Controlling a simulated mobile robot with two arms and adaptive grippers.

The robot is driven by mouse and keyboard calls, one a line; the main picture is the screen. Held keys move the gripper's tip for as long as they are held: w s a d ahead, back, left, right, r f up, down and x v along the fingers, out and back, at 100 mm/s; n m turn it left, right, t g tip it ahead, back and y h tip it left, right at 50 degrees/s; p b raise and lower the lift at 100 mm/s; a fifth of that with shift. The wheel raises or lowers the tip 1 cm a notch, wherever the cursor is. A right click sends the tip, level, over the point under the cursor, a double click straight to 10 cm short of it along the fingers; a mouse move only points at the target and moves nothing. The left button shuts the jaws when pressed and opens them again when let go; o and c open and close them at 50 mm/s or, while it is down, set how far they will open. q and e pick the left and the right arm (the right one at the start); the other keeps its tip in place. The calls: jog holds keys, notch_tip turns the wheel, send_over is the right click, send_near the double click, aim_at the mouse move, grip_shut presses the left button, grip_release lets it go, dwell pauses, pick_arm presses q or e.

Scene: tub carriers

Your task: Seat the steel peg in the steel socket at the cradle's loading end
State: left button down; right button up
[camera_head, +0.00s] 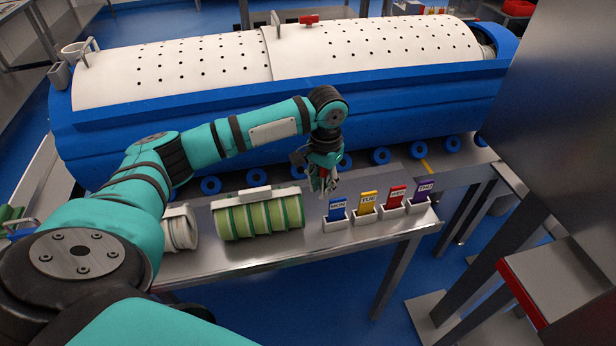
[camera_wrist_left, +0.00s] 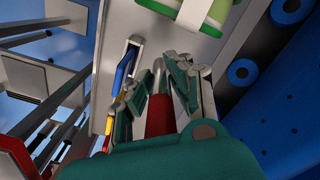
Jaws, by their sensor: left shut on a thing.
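My left gripper (camera_head: 322,182) is low over the steel bench in front of the blue cradle (camera_head: 420,110), just left of the coloured tags. In the left wrist view its fingers (camera_wrist_left: 160,88) are closed around a slim piece with a dark red lower part (camera_wrist_left: 158,116) and a grey metal upper part (camera_wrist_left: 159,72), which I take for the steel peg. In the head view the fingers mostly hide it. I cannot pick out the steel socket with certainty. A grey block (camera_head: 58,75) sits at the cradle's left end. My right gripper is not in view.
A white perforated drum (camera_head: 390,40) lies in the cradle, with blue rollers (camera_head: 381,155) below. On the bench (camera_head: 285,255) stand a green ribbed roll (camera_head: 258,217), a white ring part (camera_head: 180,230) and several day tags in white holders (camera_head: 338,210). A large grey metal structure (camera_head: 560,150) fills the right.

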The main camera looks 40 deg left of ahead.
aim_at(322, 199)
pick_arm(q)
jog(key=shift+f, duration=3.6)
jog(key=shift+f+p, duration=0.1)
jog(key=shift+p, duration=0.2)
jog(key=c, duration=1.5)
grip_release()
